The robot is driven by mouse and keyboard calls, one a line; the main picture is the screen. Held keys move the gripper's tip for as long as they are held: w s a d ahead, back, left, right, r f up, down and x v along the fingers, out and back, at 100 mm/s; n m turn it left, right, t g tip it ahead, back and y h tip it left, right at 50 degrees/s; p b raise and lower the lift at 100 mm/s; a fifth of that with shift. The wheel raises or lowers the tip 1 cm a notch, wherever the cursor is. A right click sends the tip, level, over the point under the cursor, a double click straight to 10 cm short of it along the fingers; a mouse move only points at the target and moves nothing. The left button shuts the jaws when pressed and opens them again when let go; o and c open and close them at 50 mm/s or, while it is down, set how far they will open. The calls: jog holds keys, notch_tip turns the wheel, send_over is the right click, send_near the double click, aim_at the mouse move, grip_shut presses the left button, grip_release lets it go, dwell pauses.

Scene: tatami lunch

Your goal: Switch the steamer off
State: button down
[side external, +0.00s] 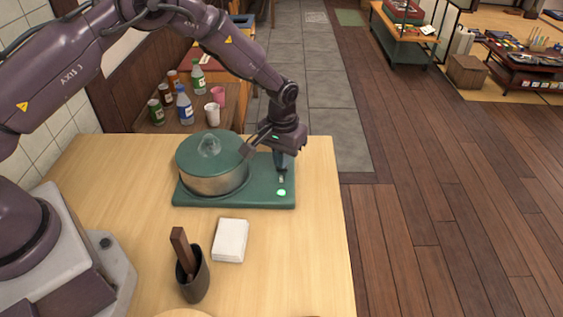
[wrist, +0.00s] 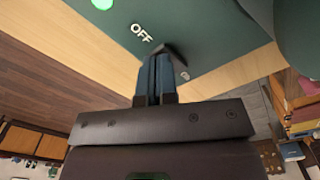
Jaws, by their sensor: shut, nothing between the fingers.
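The steamer (side external: 213,184) is a round metal pot with a green lid and a clear knob, standing on a green base (side external: 234,200). A green light glows on the base's right front; the light also shows in the wrist view (wrist: 103,4). The base (wrist: 215,25) in the wrist view carries a white "OFF" label (wrist: 142,33). My gripper (side external: 281,168) points down over the right part of the base, behind the light. Its blue fingers (wrist: 160,62) are shut and empty, with their tips at a small dark switch (wrist: 174,52) beside the label. I cannot tell whether they touch it.
On the wooden table (side external: 300,260), a white napkin stack (side external: 230,240) and a dark cup (side external: 193,276) with a brown utensil stand in front of the steamer. Bottles (side external: 184,105) and cups stand on a lower surface behind. The table's right edge is close to the base.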

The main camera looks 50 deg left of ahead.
jog(key=shift+f, duration=0.5)
jog(key=shift+r, duration=3.55)
jog(key=s, duration=0.2)
jog(key=s+m+g, duration=0.1)
jog(key=shift+s+a+f, duration=0.15)
jog(key=shift+s+f, duration=0.05)
jog(key=shift+f, duration=0.05)
jog(key=s+a+r+m+t, duration=0.1)
jog(key=s+a+r+t, duration=0.1)
jog(key=s+r, duration=1)
jog(key=s+a+r+m+t, duration=0.1)
jog(key=s+r+t, duration=0.3)
jog(key=s+r, duration=0.9)
jog(key=shift+s+a+r+t, duration=0.3)
jog(key=shift+s+a, duration=0.1)
jog(key=shift+a, duration=0.05)
